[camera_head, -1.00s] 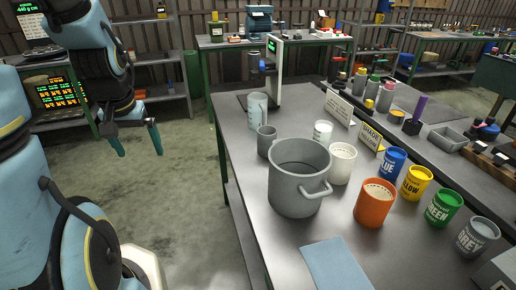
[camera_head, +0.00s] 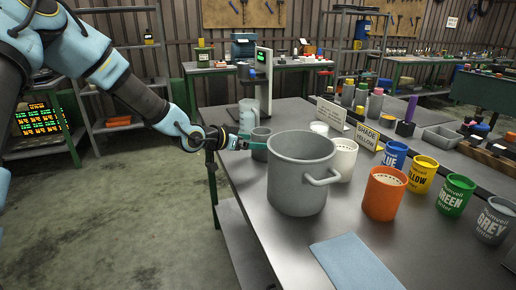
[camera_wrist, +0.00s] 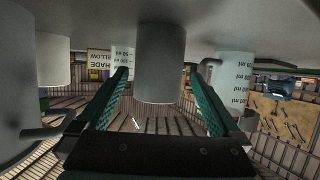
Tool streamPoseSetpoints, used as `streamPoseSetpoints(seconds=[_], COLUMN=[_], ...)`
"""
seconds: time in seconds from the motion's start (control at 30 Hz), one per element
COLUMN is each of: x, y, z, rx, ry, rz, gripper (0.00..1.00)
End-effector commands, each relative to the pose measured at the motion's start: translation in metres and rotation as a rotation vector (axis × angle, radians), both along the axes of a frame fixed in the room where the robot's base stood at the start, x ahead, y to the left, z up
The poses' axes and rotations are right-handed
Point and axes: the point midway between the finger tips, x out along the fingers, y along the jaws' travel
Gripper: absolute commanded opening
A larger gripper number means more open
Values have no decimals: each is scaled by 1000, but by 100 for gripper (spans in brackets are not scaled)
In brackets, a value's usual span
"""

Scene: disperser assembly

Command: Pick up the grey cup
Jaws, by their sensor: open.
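The small grey cup (camera_head: 261,147) stands upright on the metal table, just left of and behind the large grey pot (camera_head: 298,185), which hides part of it. My gripper (camera_head: 247,143) is at table height on the cup's left side, its fingers pointing at the cup. In the upside-down wrist view the grey cup (camera_wrist: 160,60) is between the two open fingers of my gripper (camera_wrist: 161,80), with a visible gap on each side. I cannot tell how far in it is.
A measuring jug (camera_head: 249,114) stands close behind the cup; it also shows in the wrist view (camera_wrist: 235,80). A white cup (camera_head: 344,160), orange can (camera_head: 384,193) and several paint cans stand to the right. A blue cloth (camera_head: 354,262) lies in front.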

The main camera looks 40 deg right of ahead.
Motion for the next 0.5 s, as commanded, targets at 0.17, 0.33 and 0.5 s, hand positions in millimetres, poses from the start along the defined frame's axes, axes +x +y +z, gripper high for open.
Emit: streamPoseSetpoints(seconds=[0.17,0.33,0.5], x=[0,-1,0], y=[-14,-32,-54], z=[-5,-8,-17], rx=[2,2,3], ry=[1,1,2], rz=[0,-1,1], gripper=[100,100,100])
